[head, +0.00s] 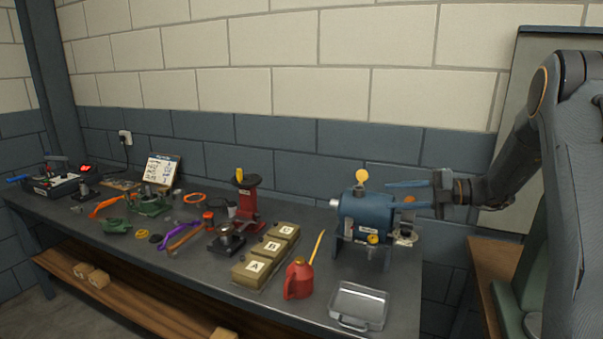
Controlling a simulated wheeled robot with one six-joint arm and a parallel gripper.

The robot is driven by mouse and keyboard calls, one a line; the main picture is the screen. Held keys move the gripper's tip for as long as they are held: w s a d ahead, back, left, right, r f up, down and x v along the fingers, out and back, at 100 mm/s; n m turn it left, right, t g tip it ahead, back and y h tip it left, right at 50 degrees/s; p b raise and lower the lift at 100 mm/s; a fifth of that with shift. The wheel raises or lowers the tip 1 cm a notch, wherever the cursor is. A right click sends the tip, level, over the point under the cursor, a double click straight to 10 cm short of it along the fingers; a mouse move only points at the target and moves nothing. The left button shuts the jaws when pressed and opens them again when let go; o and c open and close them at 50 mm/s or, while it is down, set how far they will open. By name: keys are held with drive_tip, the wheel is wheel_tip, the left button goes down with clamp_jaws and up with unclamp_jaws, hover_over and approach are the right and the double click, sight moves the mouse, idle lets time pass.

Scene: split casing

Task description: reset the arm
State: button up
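My arm comes in from the right edge. My gripper (391,195) points left, with its two blue fingers apart and nothing clearly seen between them. In the picture it overlaps the upper right end of a blue casing (364,213) on a stand. I cannot tell whether the fingers touch the casing. The casing has a yellow disc on top, a yellow knob low on its front and a grey stub at its left. Its right end is partly hidden by the gripper.
A brick wall stands behind. Bare bench shows along the front left of the boxes.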

drive_tip(key=s+a+f+n+g+h+b, duration=0.2)
drive_tip(key=s+a+f+n+g+h, duration=0.15)
drive_tip(key=s+a+f+n, duration=0.35)
drive_tip(key=s+a+f+n+g+h+b, duration=0.15)
drive_tip(key=s+f+n+h, duration=0.3)
drive_tip(key=s+n, duration=0.6)
drive_tip(key=s+f+n+h+b, duration=0.1)
drive_tip(key=s+f+n+h, duration=0.2)
drive_tip(key=s+n, duration=0.4)
drive_tip(key=s+d+f+n+t+h+b, duration=0.1)
drive_tip(key=s+n, duration=0.6)
drive_tip(key=n, duration=1)
drive_tip(key=f+h+b, duration=0.1)
drive_tip(key=f+h, duration=0.1)
drive_tip(key=shift+n+h, duration=0.35)
drive_tip(key=shift+h, duration=0.05)
